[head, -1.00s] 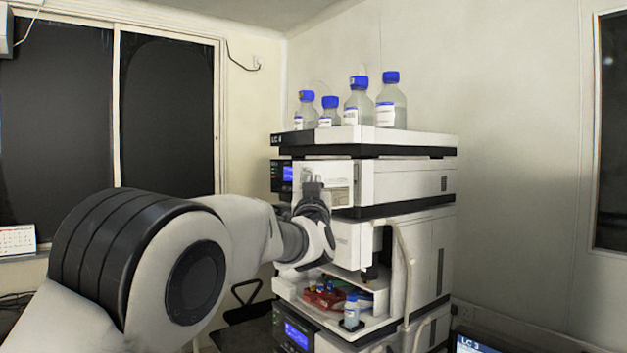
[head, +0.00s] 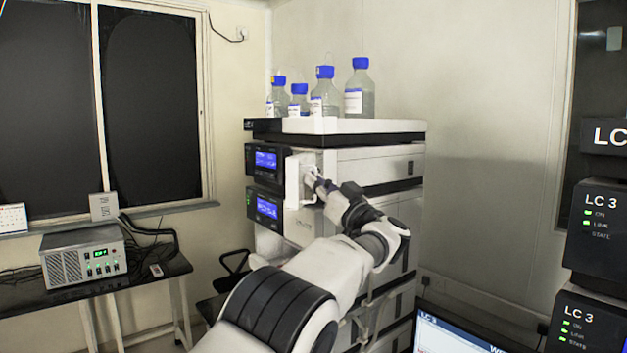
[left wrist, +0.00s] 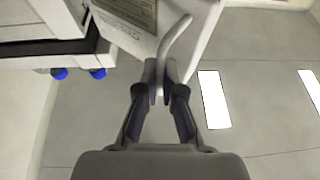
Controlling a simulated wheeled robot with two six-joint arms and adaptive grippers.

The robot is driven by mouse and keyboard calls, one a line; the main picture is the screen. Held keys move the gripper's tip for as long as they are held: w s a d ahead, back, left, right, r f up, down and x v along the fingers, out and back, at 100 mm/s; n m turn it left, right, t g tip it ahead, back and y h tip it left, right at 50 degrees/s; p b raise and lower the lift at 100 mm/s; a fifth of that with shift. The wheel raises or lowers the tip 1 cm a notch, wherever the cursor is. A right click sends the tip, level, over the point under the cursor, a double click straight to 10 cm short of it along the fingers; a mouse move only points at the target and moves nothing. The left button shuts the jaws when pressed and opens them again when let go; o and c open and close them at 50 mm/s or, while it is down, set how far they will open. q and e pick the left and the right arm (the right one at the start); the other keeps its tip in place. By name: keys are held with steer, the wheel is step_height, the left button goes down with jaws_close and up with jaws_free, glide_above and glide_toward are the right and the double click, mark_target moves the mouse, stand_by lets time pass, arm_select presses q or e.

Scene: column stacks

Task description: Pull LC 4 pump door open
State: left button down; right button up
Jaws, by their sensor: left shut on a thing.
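The LC 4 stack (head: 375,166) stands in the middle of the head view. Its white pump door (head: 293,185) is at the front of the upper part, beside a blue display. The door, with a label, also shows in the left wrist view (left wrist: 190,25). It stands at an angle to the stack body. A curved pale handle (left wrist: 178,40) sticks out from it. My left gripper (head: 316,183) is at the handle; in the left wrist view its fingers (left wrist: 160,84) are shut around the handle bar. My right gripper is in neither view.
Several blue-capped bottles (head: 325,95) stand on top of the stack. A grey box with a green display (head: 85,258) sits on a dark table at the left. The LC 3 stack (head: 590,215) and a monitor (head: 450,335) are close at the right.

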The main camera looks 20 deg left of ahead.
arm_select(q)
steer(key=shift+w+d+y, duration=0.15)
steer(key=shift+d+y, duration=0.15)
steer(key=c, duration=1.6)
jaws_free()
steer(key=shift+w+g, duration=0.1)
steer(key=shift+g, duration=0.2)
steer(key=shift+a, duration=0.1)
